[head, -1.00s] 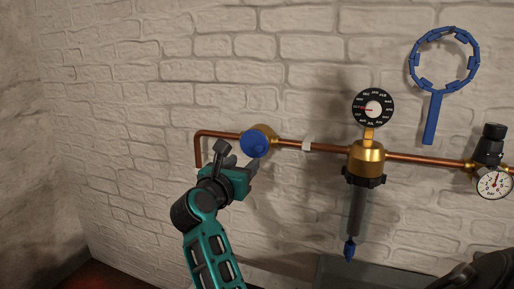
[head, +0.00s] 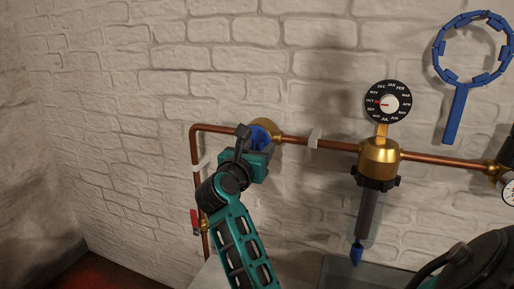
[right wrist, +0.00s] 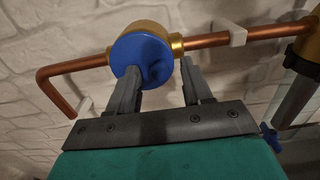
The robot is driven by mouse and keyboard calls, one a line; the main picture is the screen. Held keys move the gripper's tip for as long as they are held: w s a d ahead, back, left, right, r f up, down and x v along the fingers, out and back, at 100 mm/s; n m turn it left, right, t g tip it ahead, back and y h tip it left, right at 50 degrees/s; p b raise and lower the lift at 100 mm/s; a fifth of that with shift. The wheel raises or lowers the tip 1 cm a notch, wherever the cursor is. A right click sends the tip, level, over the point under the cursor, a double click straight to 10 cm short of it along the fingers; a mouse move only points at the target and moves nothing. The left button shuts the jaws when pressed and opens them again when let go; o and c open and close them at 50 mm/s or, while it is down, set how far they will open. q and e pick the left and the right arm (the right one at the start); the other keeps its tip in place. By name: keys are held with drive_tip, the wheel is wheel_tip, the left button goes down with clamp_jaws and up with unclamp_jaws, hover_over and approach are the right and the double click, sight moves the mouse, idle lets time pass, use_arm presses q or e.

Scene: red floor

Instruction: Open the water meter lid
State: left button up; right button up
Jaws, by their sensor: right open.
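The water meter is a brass body on the copper pipe with a round blue lid. In the head view the lid (head: 262,133) is partly hidden behind my right gripper (head: 258,148). In the right wrist view the lid (right wrist: 132,50) faces me and looks shut over the brass body (right wrist: 160,30). My right gripper (right wrist: 158,73) is open there. Its left finger is in front of the lid's lower part; its right finger is by the lid's right edge. A small blue tab on the lid shows between the fingers. Contact cannot be told. My left gripper is not in view.
The copper pipe (head: 330,145) runs along the white brick wall. A brass filter (head: 379,158) with a month dial (head: 388,102) stands right of the meter. A blue ring wrench (head: 455,112) hangs at upper right. A red-handled valve (head: 195,219) is lower left.

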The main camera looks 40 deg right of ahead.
clamp_jaws()
idle(0.4)
